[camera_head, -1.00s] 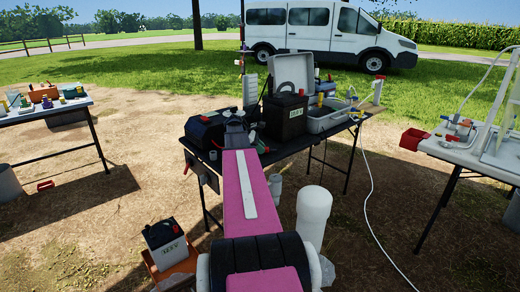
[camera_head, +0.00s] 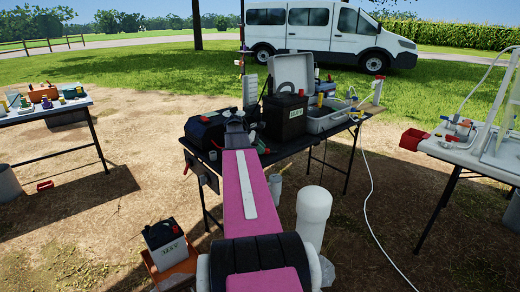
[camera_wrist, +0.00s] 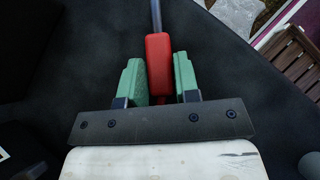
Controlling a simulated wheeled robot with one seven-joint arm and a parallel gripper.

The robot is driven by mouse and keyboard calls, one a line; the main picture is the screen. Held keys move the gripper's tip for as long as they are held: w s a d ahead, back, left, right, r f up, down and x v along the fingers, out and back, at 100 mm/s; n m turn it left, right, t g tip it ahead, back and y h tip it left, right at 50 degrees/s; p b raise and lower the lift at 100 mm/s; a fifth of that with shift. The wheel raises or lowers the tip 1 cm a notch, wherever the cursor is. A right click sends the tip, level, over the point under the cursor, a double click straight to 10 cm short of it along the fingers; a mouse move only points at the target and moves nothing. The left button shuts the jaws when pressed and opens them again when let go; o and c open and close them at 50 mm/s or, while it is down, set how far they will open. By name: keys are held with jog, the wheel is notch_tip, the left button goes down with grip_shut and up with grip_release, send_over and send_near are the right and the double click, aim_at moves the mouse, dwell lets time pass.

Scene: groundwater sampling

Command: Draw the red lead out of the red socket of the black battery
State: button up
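My gripper (camera_wrist: 160,80) has its two green finger pads on either side of a red plug, the end of the red lead (camera_wrist: 158,62), and looks shut on it. A thin grey length runs from the plug to the top of the wrist view. A black battery with a pale label (camera_head: 284,116) stands on the dark table, right of my gripper in the head view (camera_head: 235,118). Its red socket cannot be made out, and my arm and gripper hide the lead in the head view. I cannot tell whether the plug touches a socket.
A black case (camera_head: 203,130) stands left of my gripper on the dark table (camera_head: 330,128). A grey tray (camera_head: 328,121) and an open grey case (camera_head: 292,68) stand to the right and behind. A white cylinder (camera_head: 313,212) stands in front.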

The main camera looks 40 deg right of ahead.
jog(key=shift+o, duration=0.7)
jog(key=v, duration=1)
jog(key=shift+w+a+r, duration=0.2)
jog(key=shift+a, duration=0.1)
